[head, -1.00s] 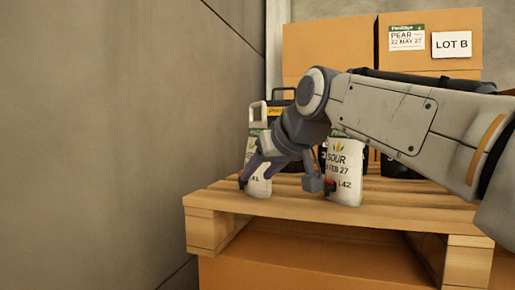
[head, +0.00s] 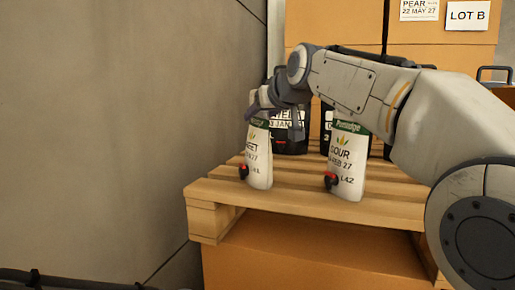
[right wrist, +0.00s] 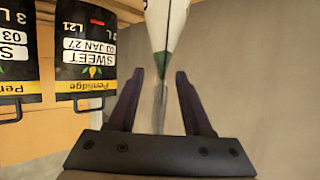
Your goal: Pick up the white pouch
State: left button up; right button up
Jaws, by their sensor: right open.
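Two white pouches with green tops and red-and-black spouts stand upright on the wooden pallet (head: 215,191). The left white pouch (head: 258,160) is near the pallet's left end; the right white pouch (head: 346,165) reads "SOUR". My right gripper (head: 273,115) is open at the top of the left pouch and hides part of it. In the right wrist view a white pouch (right wrist: 164,22) shows edge-on, its green end narrowing between the open fingers (right wrist: 160,85). I cannot tell whether they touch it. My left gripper is not in view.
Black pouches (head: 292,138) stand behind the white ones; in the right wrist view, one (right wrist: 87,45) reads "SWEET". Cardboard boxes (head: 335,30) are stacked at the back, one labelled "LOT B". A grey wall (head: 110,120) stands close on the left.

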jog(key=shift+x, duration=0.8)
grip_shut()
dwell(0.7)
jog(key=shift+r, duration=0.3)
